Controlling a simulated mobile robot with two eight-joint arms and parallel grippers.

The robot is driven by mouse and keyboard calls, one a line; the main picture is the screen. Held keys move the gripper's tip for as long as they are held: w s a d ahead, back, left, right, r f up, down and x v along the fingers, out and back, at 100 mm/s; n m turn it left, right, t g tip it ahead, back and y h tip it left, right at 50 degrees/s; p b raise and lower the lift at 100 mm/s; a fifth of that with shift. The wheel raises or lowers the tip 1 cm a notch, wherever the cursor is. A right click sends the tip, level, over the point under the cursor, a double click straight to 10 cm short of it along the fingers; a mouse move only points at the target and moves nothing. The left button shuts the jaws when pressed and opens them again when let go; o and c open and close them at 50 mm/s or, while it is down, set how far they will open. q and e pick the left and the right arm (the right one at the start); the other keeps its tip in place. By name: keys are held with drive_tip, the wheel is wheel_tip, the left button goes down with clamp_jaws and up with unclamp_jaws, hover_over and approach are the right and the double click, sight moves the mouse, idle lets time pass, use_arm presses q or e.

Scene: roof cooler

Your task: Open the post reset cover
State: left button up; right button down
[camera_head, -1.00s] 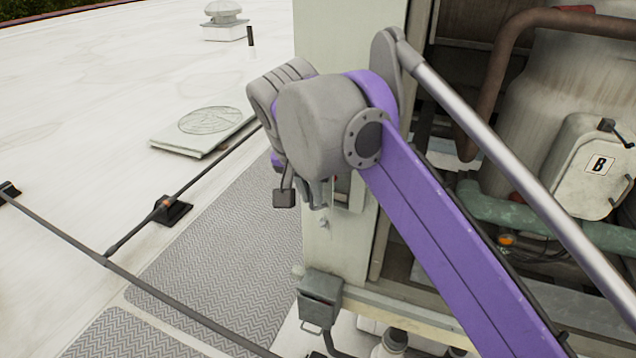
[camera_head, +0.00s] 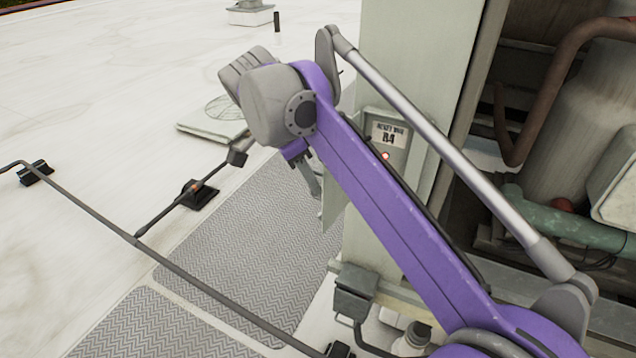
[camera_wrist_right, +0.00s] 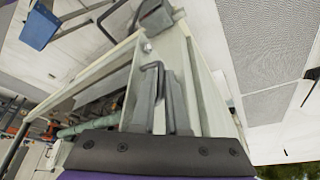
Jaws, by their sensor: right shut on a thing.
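The pale post (camera_head: 420,50) stands right of centre in the head view. On its face is a grey reset box (camera_head: 388,140) with a label reading R4 and a lit red lamp. A thin pale panel, seemingly the cover (camera_head: 334,208), stands out to the left of the box, swung away from the post; my arm partly hides it and its hinge. My right gripper (camera_head: 317,188) is at this panel. In the right wrist view the gripper (camera_wrist_right: 165,105) is shut on the cover's dark handle (camera_wrist_right: 152,68). My left gripper is not in view.
A small grey box (camera_head: 355,290) sits low on the post. Dark pipes (camera_head: 90,212) run over the roof at left, beside a grey walkway mat (camera_head: 235,240). Pipework and a tank (camera_head: 590,110) fill the right side. The roof at left is open.

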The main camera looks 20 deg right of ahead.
drive_tip(key=shift+w+r, duration=0.15)
drive_tip(key=shift+w, duration=0.75)
drive_tip(key=shift+a, duration=0.1)
drive_tip(key=c, duration=1.2)
unclamp_jaws()
drive_tip(key=shift+c, duration=0.2)
